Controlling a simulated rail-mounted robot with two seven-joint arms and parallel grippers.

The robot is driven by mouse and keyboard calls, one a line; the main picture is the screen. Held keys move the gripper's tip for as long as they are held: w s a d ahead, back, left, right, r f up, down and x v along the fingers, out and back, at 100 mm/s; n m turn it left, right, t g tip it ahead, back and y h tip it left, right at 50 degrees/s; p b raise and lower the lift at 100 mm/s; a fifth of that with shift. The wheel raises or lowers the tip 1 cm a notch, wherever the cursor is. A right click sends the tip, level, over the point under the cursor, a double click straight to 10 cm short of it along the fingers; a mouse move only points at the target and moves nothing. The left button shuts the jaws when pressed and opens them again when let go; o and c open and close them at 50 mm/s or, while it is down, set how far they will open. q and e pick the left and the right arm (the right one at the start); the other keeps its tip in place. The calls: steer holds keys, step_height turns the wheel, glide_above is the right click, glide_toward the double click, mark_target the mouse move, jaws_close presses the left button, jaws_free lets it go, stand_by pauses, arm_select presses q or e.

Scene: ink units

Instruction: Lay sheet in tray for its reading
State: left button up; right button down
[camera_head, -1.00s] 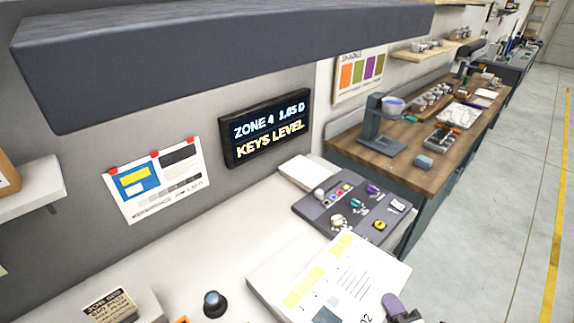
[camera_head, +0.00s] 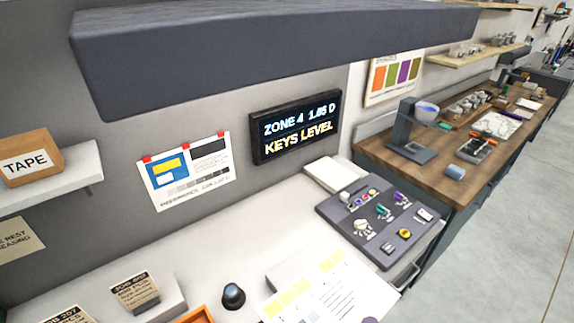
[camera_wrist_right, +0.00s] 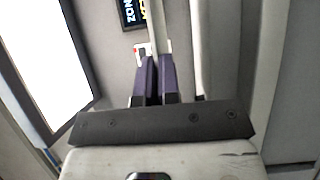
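The sheet (camera_head: 335,297), white with yellow patches and printed lines, is at the bottom of the head view, its near part cut off. A purple fingertip of my right gripper (camera_head: 370,320) shows at its near edge. In the right wrist view the purple fingers of my right gripper (camera_wrist_right: 157,80) are close together, with the sheet's thin pale edge (camera_wrist_right: 157,28) between them. An orange-rimmed tray (camera_head: 197,315) barely shows at the bottom edge; its inside is mostly hidden. The wall display (camera_head: 295,127) reads "ZONE 4 1.05 D, KEYS LEVEL". My left gripper is out of view.
A dark knob (camera_head: 233,296) stands between tray and sheet. Job cards (camera_head: 135,290) stand at left. A grey control console (camera_head: 380,215) is at right, beside a white pad (camera_head: 333,173). A dark overhead hood (camera_head: 270,50) spans above.

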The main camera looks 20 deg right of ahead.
steer(key=w+a+r+y, duration=0.1)
steer(key=w+a+r, duration=0.1)
steer(key=w+a+r+n+y, duration=0.1)
steer(key=a+r, duration=0.1)
steer(key=r, duration=0.1)
steer(key=w+a+r+y, duration=0.1)
steer(key=w+a+r, duration=0.1)
steer(key=r, duration=0.1)
steer(key=shift+w+a+n+t, duration=0.3)
steer(key=shift+n, duration=0.1)
step_height(320, 180, up, 4)
steer(key=w+a, duration=0.1)
steer(key=w, duration=0.1)
step_height(320, 180, up, 30)
steer(key=p, duration=2.5)
glide_above(334, 315)
steer(key=w+a, duration=0.1)
steer(key=w, duration=0.3)
steer(key=shift+w+a+r+y, duration=0.1)
steer(key=shift+w+a+y, duration=0.1)
steer(key=shift+y, duration=0.2)
steer(key=shift+s, duration=0.1)
